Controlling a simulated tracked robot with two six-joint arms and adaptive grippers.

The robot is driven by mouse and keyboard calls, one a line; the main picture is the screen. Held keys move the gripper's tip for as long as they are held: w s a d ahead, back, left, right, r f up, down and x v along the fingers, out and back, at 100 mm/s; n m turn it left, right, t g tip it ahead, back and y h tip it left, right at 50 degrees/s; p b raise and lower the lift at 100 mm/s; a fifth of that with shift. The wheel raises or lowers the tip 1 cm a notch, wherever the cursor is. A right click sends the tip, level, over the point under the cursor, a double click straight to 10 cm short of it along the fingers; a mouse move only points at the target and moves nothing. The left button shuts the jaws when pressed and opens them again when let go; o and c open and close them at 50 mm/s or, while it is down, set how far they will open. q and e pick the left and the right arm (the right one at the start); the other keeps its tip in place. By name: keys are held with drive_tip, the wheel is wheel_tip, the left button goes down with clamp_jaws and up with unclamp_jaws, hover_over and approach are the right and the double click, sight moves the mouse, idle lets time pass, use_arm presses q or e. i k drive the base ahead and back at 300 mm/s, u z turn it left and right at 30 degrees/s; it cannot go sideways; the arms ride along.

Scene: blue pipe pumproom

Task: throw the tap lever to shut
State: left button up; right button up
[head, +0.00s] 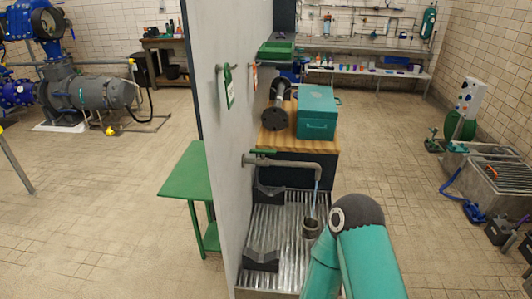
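A grey tap pipe (288,163) comes out of the pale wall panel and bends down at its right end. A small green tap lever (263,152) sits on top of the pipe near the wall, apparently lying along it. A thin bluish stream of water (317,190) runs from the spout toward a dark cup (311,228) on the ribbed metal tray (285,215). One of my teal arms rises from the bottom edge, just right of the cup. Neither gripper shows in the head view. Nothing of mine touches the lever.
Dark angled blocks (262,261) sit on the tray by the wall. Behind it a wooden-topped cabinet (272,139) holds a teal box (317,112) and a dark flanged pipe. Green and orange tags hang on the panel (238,40).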

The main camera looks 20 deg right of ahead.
sight(263, 152)
drive_tip(key=z, duration=0.45)
drive_tip(key=k, duration=1.1)
drive_tip(key=u, duration=0.05)
drive_tip(key=i, duration=0.75)
drive_tip(key=u, duration=0.45)
drive_tip(key=i, duration=0.85)
drive_tip(key=z, duration=0.55)
